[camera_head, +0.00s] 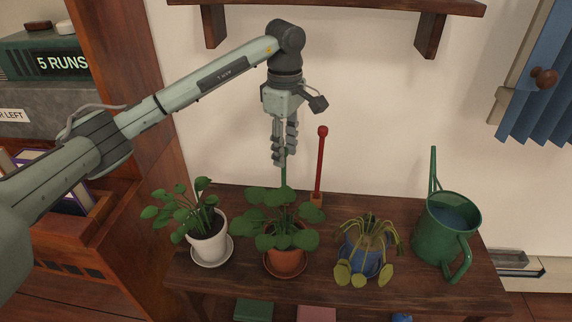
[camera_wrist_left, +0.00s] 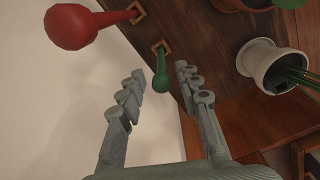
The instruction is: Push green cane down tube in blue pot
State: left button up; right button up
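The green cane (camera_head: 283,176) stands upright behind the terracotta pot. The left wrist view shows its round green knob (camera_wrist_left: 160,84) and a square wooden holder (camera_wrist_left: 159,46) at its foot. My left gripper (camera_head: 281,160) points down over the cane. In the left wrist view its two fingers (camera_wrist_left: 161,70) are spread, with the knob in the gap between them and no finger visibly touching it. The blue pot (camera_head: 358,262) stands on the bench to the right, with a drooping yellow-green plant. I cannot make out a tube in it. My right gripper is not in view.
A red cane (camera_head: 321,165) stands in a wooden block just right of my left gripper. Plants in a white pot (camera_head: 208,246) and a terracotta pot (camera_head: 286,262) stand in front. A green watering can (camera_head: 437,233) is at the bench's right end. A shelf (camera_head: 340,8) hangs above.

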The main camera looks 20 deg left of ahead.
aim_at(284, 175)
pick_arm(q)
jog(key=shift+a+f, duration=0.1)
jog(key=shift+f, duration=0.15)
notch_tip(284, 175, down, 7)
jog(key=shift+f, duration=0.15)
grip_shut()
